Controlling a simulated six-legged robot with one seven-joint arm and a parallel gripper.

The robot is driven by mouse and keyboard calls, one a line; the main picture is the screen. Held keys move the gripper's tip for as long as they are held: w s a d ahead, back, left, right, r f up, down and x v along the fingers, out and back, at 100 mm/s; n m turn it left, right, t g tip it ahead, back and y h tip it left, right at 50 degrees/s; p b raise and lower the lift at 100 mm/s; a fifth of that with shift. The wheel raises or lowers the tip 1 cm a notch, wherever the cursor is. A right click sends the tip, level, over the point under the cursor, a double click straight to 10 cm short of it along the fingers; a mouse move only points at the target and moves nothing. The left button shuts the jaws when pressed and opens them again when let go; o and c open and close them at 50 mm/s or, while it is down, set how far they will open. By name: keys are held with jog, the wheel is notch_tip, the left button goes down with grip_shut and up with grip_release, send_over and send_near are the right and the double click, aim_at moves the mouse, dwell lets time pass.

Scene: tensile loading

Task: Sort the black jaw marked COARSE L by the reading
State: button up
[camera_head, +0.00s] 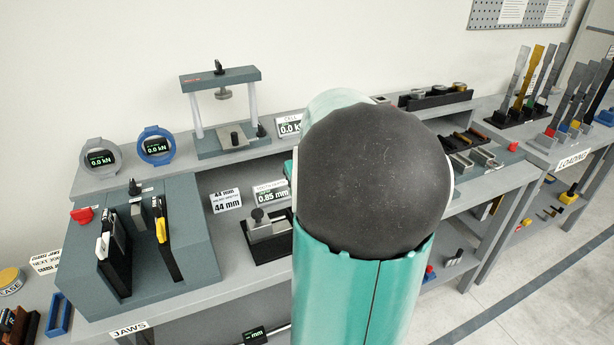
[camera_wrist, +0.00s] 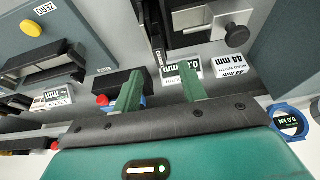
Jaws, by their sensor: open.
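My gripper (camera_wrist: 160,78) shows in the wrist view with two green fingers apart and nothing seen between them. A black bar (camera_wrist: 154,24) lies ahead of the fingers, beside the grey gauge; its small end label appears to start with "COARSE", but the L is not legible. The gauge (camera_head: 266,226) stands on the bench in the head view, with a display reading 0.85 mm (camera_head: 271,194) behind it. The gauge knob (camera_wrist: 237,36) also shows in the wrist view. In the head view my arm hides my gripper and part of the bench.
A grey fixture (camera_head: 190,268) at left holds black pieces with white and yellow parts. A "44 mm" sign (camera_head: 226,203) stands beside the gauge. A press frame (camera_head: 222,110) and two round dials (camera_head: 101,157) stand on the back shelf. A loading bench (camera_head: 560,143) is at right.

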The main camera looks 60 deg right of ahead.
jog(key=x, duration=0.7)
jog(key=shift+w+f, duration=0.1)
jog(key=shift+f, duration=0.15)
jog(key=c, duration=0.9)
grip_shut()
dwell(0.5)
jog(key=o, duration=0.9)
grip_release()
jog(key=v, duration=1.2)
jog(key=shift+w+r, duration=0.1)
